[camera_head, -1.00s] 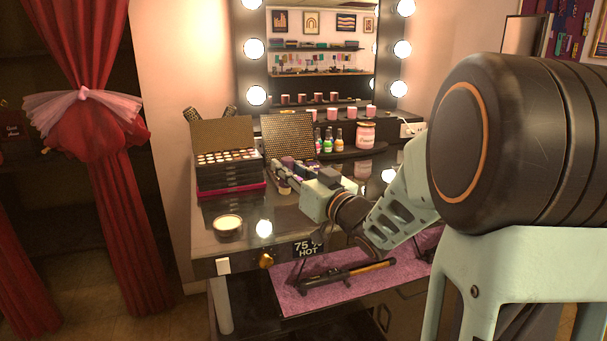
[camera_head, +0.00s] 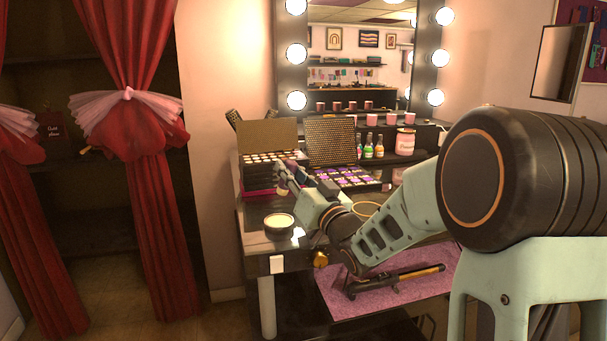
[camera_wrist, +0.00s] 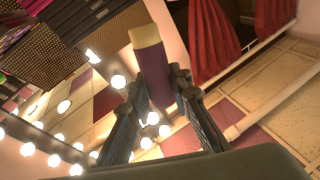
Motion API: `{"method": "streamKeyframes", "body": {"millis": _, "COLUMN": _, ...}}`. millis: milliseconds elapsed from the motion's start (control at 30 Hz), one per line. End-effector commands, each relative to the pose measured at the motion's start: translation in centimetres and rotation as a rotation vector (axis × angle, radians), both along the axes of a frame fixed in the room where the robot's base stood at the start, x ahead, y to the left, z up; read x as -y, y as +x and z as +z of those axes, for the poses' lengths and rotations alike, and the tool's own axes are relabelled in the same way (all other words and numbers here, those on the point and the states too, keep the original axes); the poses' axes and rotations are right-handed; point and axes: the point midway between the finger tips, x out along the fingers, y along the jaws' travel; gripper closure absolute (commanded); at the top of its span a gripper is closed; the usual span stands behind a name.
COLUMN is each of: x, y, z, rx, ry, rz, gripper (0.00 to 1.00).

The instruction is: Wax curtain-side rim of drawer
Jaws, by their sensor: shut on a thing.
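My gripper (camera_head: 288,180) is shut on a short dark purple-brown stick with a pale cream tip. The stick (camera_wrist: 155,75) stands between both fingers in the wrist view, cream tip outward. In the head view my gripper is above the left part of the vanity tabletop, before the tiered makeup case. The drawer area (camera_head: 300,300) is a dark shape under the tabletop's front left, near a brass knob (camera_head: 320,259). Its curtain-side rim is hard to make out. The red curtain (camera_head: 150,190) hangs to the left, apart from the vanity.
A round tin with cream content (camera_head: 279,222) sits at the tabletop's left front. A makeup case (camera_head: 268,160) and an open palette (camera_head: 345,178) stand behind. A curling iron (camera_head: 395,284) lies on a pink mat (camera_head: 340,305). Floor between curtain and vanity is clear.

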Motion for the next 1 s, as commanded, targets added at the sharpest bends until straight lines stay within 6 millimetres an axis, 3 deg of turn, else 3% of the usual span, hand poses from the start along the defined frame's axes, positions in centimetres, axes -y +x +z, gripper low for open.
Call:
{"method": "streamKeyframes", "body": {"millis": 367, "x": -1.0, "y": 0.3, "z": -0.8, "rx": 0.004, "ry": 0.019, "rz": 0.009, "gripper": 1.00}}
{"method": "streamKeyframes", "body": {"millis": 1000, "x": -1.0, "y": 0.3, "z": -6.2, "rx": 0.003, "ry": 0.019, "rz": 0.008, "gripper": 1.00}}
